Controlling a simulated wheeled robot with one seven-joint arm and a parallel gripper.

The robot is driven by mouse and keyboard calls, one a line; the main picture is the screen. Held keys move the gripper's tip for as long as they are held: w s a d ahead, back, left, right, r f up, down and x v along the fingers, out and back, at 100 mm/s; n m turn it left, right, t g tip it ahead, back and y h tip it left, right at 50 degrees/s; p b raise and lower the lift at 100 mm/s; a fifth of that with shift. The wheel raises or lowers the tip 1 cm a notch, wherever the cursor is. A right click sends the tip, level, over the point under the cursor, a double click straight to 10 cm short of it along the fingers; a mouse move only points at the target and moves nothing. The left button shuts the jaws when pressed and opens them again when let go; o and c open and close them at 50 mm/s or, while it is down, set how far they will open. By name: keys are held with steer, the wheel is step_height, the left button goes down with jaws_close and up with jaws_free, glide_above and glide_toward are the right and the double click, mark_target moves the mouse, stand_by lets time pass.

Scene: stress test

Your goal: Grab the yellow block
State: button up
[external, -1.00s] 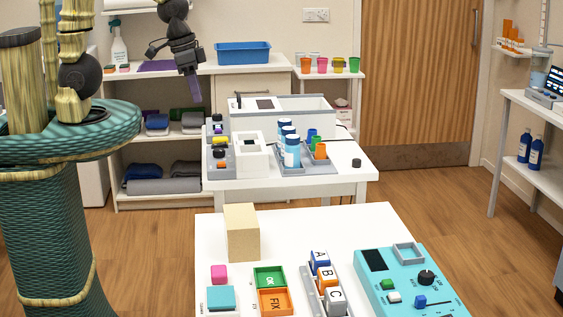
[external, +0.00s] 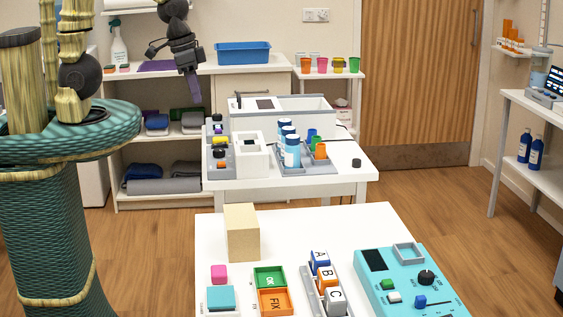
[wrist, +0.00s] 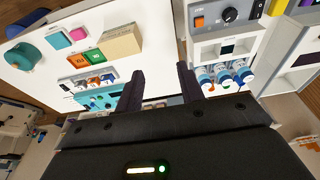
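A small yellow block (external: 217,140) appears among small coloured pieces in the grey tray at the left end of the middle white table. It is partly hidden there and too small to make out well. A larger pale cream-yellow block (external: 242,235) stands upright on the near white table. It also shows in the wrist view (wrist: 121,40), up and left of my fingers. My gripper (external: 194,94) hangs in the air behind and left of the middle table in the external view. In the wrist view its two dark fingers (wrist: 161,82) are apart with nothing between them.
The near table's back right is clear.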

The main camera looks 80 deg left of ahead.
steer(key=shift+o, duration=0.6)
steer(key=w+a+f+t+y+b, duration=0.15)
steer(key=a+f, duration=0.35)
steer(key=a, duration=0.7)
steer(key=w+a+f+t+y+b, duration=0.1)
steer(key=w+a+f+t, duration=0.15)
steer(key=a+f, duration=0.65)
steer(key=s+a+f+t+h+b, duration=0.1)
steer(key=s+a+f+t, duration=0.1)
steer(key=s+a, duration=0.3)
steer(key=s+a+f+t+h+b, duration=0.1)
steer(key=s+a+f+t, duration=0.1)
steer(key=s+a+t, duration=0.3)
steer(key=s+a, duration=0.1)
steer(key=s, duration=0.2)
steer(key=shift+s+a+f+b, duration=0.2)
steer(key=shift+a+f+b, duration=0.1)
steer(key=shift+b, duration=0.1)
